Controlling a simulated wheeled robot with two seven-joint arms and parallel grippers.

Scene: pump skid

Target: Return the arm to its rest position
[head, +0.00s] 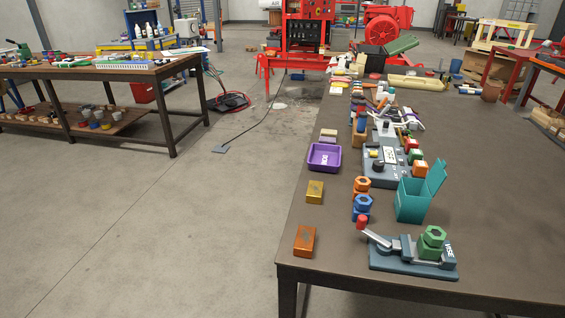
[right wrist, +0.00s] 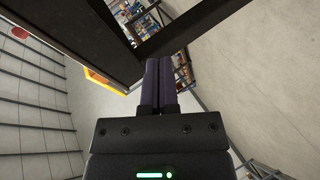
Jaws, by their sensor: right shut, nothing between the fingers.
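My right gripper (right wrist: 159,80) shows in the right wrist view with its two dark fingers side by side, shut and empty. Nothing touches it there. Neither gripper shows in the head view, and neither arm is seen there. The dark workbench (head: 323,260) fills the right side of the head view, with no arm over it.
The bench holds a vise (head: 415,262) with a green nut (head: 433,238), a teal open box (head: 413,203), a purple tray (head: 324,158), and orange (head: 304,241) and yellow (head: 315,192) blocks. Another table (head: 95,75) stands left. The floor (head: 200,230) between is mostly clear.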

